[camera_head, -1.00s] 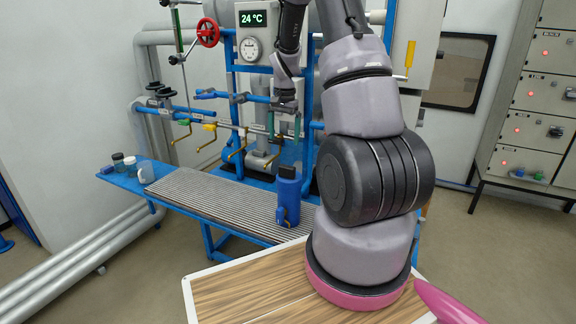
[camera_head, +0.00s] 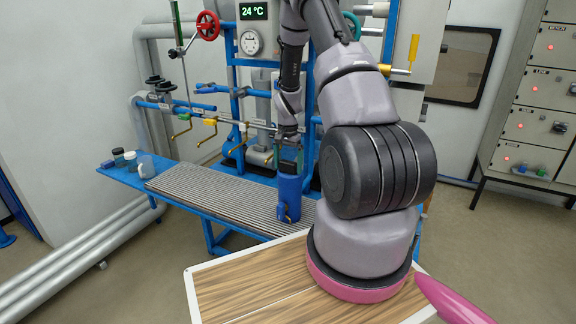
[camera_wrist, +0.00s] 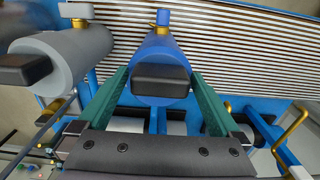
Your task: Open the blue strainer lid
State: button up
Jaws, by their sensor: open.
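The blue strainer (camera_head: 289,192) is an upright cylinder with a small spout at its lower front, standing at the right end of the ribbed bench. Its dark lid handle (camera_head: 288,167) is on top. In the wrist view the blue strainer (camera_wrist: 158,50) is seen from above, with the black block handle (camera_wrist: 161,80) across its top. My gripper (camera_head: 287,138) is just above it, pointing down. In the wrist view my gripper's green fingers (camera_wrist: 160,88) are open, one on each side of the handle, with gaps visible between them and it.
Blue pipes with yellow-handled taps (camera_head: 181,128) stand behind. In the wrist view a grey cylinder (camera_wrist: 75,55) with a black handle is close on the left.

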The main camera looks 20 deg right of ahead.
jog(key=shift+f, duration=0.1)
grip_shut()
